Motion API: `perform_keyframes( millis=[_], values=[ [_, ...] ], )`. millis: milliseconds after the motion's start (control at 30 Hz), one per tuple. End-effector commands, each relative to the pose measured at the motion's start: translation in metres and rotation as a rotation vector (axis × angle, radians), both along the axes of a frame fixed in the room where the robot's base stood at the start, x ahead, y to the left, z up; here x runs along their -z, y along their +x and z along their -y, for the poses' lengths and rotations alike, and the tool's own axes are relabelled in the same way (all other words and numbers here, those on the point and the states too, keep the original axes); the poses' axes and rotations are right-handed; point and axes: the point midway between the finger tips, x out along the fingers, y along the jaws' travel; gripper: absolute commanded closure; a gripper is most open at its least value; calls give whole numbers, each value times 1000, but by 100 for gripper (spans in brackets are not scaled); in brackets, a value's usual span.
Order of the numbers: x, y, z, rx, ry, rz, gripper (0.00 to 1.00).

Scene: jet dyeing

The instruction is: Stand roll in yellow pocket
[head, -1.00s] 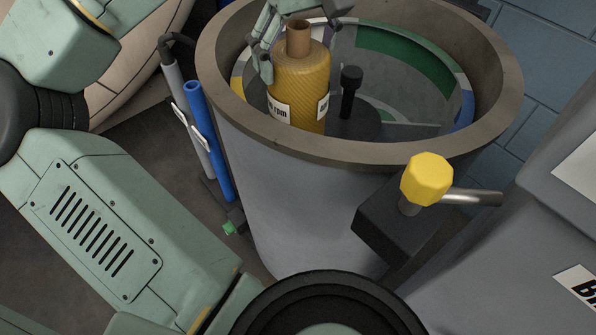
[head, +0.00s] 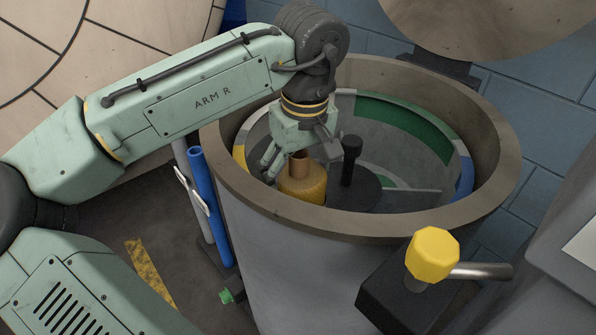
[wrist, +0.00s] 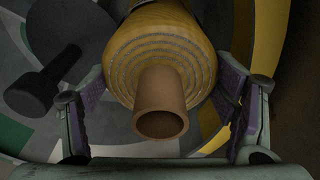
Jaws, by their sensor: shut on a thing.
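The yellow roll (head: 303,188) with a brown core tube stands about upright inside the grey drum, near its left side. The drum's front rim hides its lower part, so I cannot tell whether it rests on the floor. My gripper (head: 291,163) reaches down over the rim and is shut on the roll. In the wrist view, the roll (wrist: 165,65) sits between the two finger pads of my gripper (wrist: 160,92), with the core tube toward the camera. The yellow pocket's wall shows as a yellow band (head: 239,158) at the drum's left and in the wrist view (wrist: 268,35), beside the roll.
The drum's thick rim (head: 440,225) surrounds the work. A black knobbed post (head: 350,160) stands right of the roll. Green (head: 405,125) and blue (head: 465,178) wall sections lie farther right. A yellow-knobbed valve (head: 432,255) is outside in front, and blue and grey tubes (head: 210,205) are at left.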

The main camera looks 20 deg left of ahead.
Motion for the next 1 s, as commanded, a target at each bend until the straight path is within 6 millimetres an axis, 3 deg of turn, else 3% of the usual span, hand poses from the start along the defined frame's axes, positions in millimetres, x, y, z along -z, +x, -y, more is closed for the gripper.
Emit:
perform_keyframes(
  millis=[100, 133, 433, 767, 867, 1000],
  values=[
    [3, 0, 0, 0, -1, 1, 82],
    [3, 0, 0, 0, 0, 0, 20],
    [3, 0, 0, 0, 0, 0, 1],
    [1, 0, 0, 0, 0, 0, 1],
    [-6, 0, 1, 1, -1, 1, 1],
    [-29, -2, 3, 1, -1, 3, 1]
  ],
)
